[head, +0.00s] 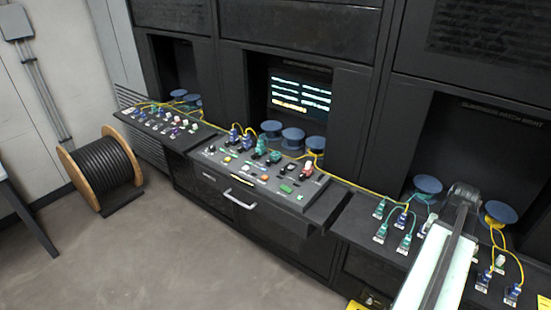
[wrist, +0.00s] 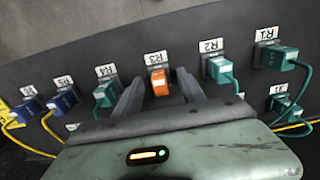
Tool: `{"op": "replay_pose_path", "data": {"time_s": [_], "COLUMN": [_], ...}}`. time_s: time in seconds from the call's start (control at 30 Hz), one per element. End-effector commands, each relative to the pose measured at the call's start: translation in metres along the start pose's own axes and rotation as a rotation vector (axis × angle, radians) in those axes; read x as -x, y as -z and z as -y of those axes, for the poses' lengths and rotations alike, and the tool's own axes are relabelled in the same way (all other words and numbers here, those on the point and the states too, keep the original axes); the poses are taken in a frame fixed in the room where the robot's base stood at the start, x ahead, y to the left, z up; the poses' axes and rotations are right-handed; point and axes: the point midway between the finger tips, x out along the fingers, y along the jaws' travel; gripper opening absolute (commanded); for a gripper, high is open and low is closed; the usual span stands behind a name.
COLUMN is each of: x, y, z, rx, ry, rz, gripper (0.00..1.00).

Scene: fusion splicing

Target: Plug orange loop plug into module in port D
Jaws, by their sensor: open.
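The orange loop plug (wrist: 160,84) sits at the label R3 on a dark panel in the wrist view. My gripper (wrist: 160,76) is open, with one finger on each side of the orange plug. I cannot tell whether the fingers touch it. In the head view my arm reaches over the right-hand shelf and hides the orange plug. Several modules stand on the middle console (head: 250,178); the port letters are too small to read, so I cannot tell which is port D.
A teal plug at R2 (wrist: 220,71) and one at R4 (wrist: 104,93) flank my gripper. Other teal and blue plugs with yellow cables stand along the panel. Blue spools (head: 428,185) stand behind the right shelf. A cable drum (head: 100,170) stands on the floor at left.

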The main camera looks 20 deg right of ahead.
Motion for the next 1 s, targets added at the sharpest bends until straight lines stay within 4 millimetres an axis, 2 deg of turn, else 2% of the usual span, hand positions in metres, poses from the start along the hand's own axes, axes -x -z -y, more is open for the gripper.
{"op": "replay_pose_path", "data": {"time_s": [0.5,0.53,0.67,0.7,1.0], "x": [-0.0001,-0.0001,-0.0001,-0.0001,-0.0001], "y": [0.0000,0.0000,0.0000,0.0000,0.0000], "z": [0.0008,0.0008,0.0009,0.0010,0.0012], "rx": [0.001,0.001,0.001,0.001,0.001], "ry": [0.000,0.000,0.000,0.000,0.000], "rz": [0.000,0.000,0.000,0.000,0.000], "gripper": [0.47,0.42,0.06,0.00,0.00]}}
